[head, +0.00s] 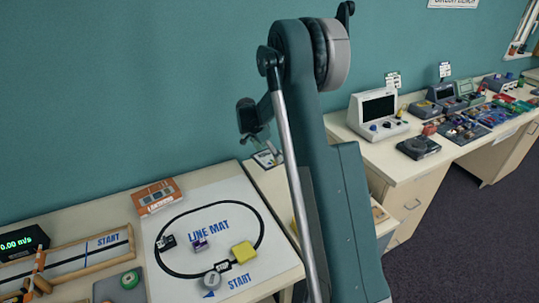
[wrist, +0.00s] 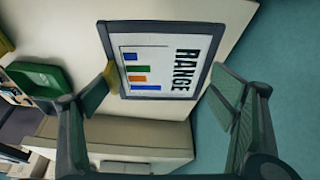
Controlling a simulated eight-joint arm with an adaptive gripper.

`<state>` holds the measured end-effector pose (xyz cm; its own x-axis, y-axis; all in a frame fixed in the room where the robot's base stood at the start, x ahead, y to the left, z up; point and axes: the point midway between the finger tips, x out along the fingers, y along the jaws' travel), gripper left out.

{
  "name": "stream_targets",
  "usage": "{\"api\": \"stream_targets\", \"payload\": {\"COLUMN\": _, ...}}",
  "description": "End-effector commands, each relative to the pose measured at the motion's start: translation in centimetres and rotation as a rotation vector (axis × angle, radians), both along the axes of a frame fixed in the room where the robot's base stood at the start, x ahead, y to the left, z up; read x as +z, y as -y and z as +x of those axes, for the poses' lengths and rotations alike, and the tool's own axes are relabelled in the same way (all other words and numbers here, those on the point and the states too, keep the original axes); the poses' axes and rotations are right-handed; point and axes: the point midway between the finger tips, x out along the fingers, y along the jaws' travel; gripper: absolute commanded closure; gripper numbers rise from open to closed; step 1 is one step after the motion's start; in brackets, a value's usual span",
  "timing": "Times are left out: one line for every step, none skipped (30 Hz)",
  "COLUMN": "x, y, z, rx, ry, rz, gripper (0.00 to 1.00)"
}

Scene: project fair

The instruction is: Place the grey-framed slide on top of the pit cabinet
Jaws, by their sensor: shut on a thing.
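The grey-framed slide (wrist: 160,62) fills the middle of the wrist view: a white card with a bar chart and the word RANGE in a dark grey frame. My gripper (wrist: 163,90) has a finger at each side of it and is shut on it. In the head view, my gripper (head: 262,142) is small and partly behind my arm, with the slide (head: 268,158) just below it. A cream surface (wrist: 65,22) lies behind the slide and may be the pit cabinet top; I cannot tell whether the slide touches it.
The line mat (head: 230,194) holds a yellow block (head: 243,254) and small carts. An orange box (head: 157,196) stands behind it. A right-hand bench (head: 408,172) is crowded with devices. My arm hides much of the space between the benches.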

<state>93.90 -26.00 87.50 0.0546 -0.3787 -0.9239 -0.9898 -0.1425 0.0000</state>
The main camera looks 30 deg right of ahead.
Motion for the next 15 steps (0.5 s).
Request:
{"api": "stream_targets", "payload": {"x": 0.0, "y": 0.0, "z": 0.0, "rx": 0.000, "ry": 0.000, "rz": 0.000, "gripper": 0.32}}
{"api": "stream_targets", "payload": {"x": 0.0, "y": 0.0, "z": 0.0, "rx": 0.000, "ry": 0.000, "rz": 0.000, "gripper": 0.32}}
{"api": "stream_targets", "payload": {"x": 0.0, "y": 0.0, "z": 0.0, "rx": 0.000, "ry": 0.000, "rz": 0.000, "gripper": 0.32}}
{"api": "stream_targets", "payload": {"x": 0.0, "y": 0.0, "z": 0.0, "rx": 0.000, "ry": 0.000, "rz": 0.000, "gripper": 0.32}}
{"api": "stream_targets", "payload": {"x": 0.0, "y": 0.0, "z": 0.0, "rx": 0.000, "ry": 0.000, "rz": 0.000, "gripper": 0.32}}
{"api": "stream_targets", "payload": {"x": 0.0, "y": 0.0, "z": 0.0, "rx": 0.000, "ry": 0.000, "rz": 0.000, "gripper": 0.32}}
{"api": "stream_targets", "payload": {"x": 0.0, "y": 0.1, "z": 0.0, "rx": -0.001, "ry": -0.001, "rz": 0.000, "gripper": 0.32}}
{"api": "stream_targets", "payload": {"x": 0.0, "y": 0.2, "z": -0.1, "rx": -0.003, "ry": 0.000, "rz": 0.000, "gripper": 0.32}}
{"api": "stream_targets", "payload": {"x": 0.0, "y": 0.4, "z": -0.2, "rx": -0.006, "ry": 0.000, "rz": 0.000, "gripper": 0.32}}
{"api": "stream_targets", "payload": {"x": 0.1, "y": 0.6, "z": -0.4, "rx": -0.010, "ry": 0.000, "rz": 0.000, "gripper": 0.32}}
{"api": "stream_targets", "payload": {"x": 0.1, "y": 0.8, "z": -0.6, "rx": -0.015, "ry": 0.000, "rz": 0.000, "gripper": 0.32}}
{"api": "stream_targets", "payload": {"x": 0.1, "y": 1.2, "z": -0.9, "rx": -0.022, "ry": 0.001, "rz": 0.000, "gripper": 0.32}}
{"api": "stream_targets", "payload": {"x": 0.2, "y": 1.6, "z": -1.1, "rx": -0.029, "ry": 0.000, "rz": 0.000, "gripper": 0.32}}
{"api": "stream_targets", "payload": {"x": 0.2, "y": 2.1, "z": -1.4, "rx": -0.037, "ry": 0.000, "rz": 0.000, "gripper": 0.32}}
{"api": "stream_targets", "payload": {"x": 0.2, "y": 2.7, "z": -1.9, "rx": -0.048, "ry": 0.001, "rz": 0.000, "gripper": 0.32}}
